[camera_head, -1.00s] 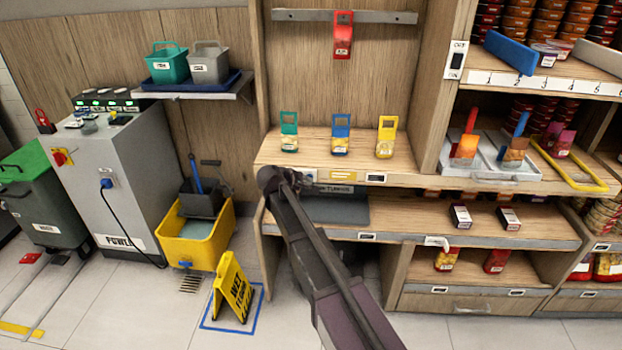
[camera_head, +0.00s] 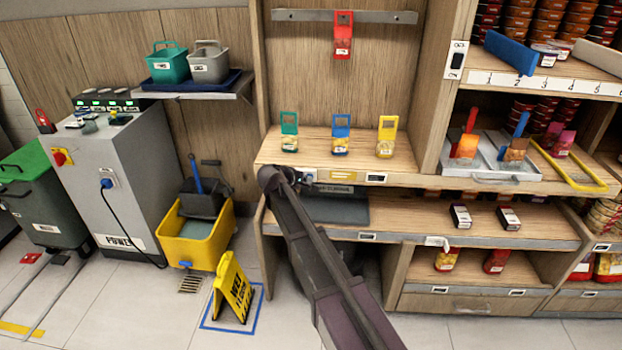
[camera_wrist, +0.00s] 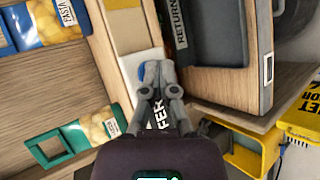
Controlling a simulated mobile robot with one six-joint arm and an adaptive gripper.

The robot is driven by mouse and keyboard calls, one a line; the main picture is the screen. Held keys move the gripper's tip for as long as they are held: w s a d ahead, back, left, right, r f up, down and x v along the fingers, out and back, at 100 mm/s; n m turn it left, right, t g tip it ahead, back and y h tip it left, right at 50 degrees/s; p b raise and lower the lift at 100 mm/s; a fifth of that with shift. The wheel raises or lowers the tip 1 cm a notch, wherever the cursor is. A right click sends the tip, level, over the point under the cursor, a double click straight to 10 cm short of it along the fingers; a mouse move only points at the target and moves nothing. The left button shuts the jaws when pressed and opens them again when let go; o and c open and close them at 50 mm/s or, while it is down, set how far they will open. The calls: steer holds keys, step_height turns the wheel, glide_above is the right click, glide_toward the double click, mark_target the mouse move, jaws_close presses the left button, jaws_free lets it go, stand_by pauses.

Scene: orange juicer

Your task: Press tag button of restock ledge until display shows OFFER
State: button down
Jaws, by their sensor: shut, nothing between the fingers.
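The restock ledge (camera_head: 270,150) is a wooden shelf with packs in green, blue and yellow holders. Its front edge carries a yellow strip (camera_head: 340,175) and a small label display (camera_head: 375,178). In the wrist view a blue button (camera_wrist: 148,73) on a white piece (camera_wrist: 131,66) sits at the ledge front. My gripper (camera_wrist: 161,68) is shut and empty, its fingertips at the blue button and partly covering it; I cannot tell how far it is pressed. In the head view my gripper (camera_head: 300,178) is mostly hidden by my arm.
A dark returns tray (camera_head: 340,209) lies below the ledge. A yellow mop bucket (camera_head: 195,245) and a yellow wet-floor sign (camera_head: 233,287) stand at the left. A red-holder pack (camera_head: 343,36) hangs from the rail above. Lower shelves at right hold several packs.

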steer(key=shift+s, duration=0.8)
steer(key=shift+s, duration=0.15)
steer(key=shift+s+a, duration=0.15)
steer(key=shift+s, duration=2.25)
steer(key=shift+s+a, duration=0.1)
steer(key=shift+s, duration=2.85)
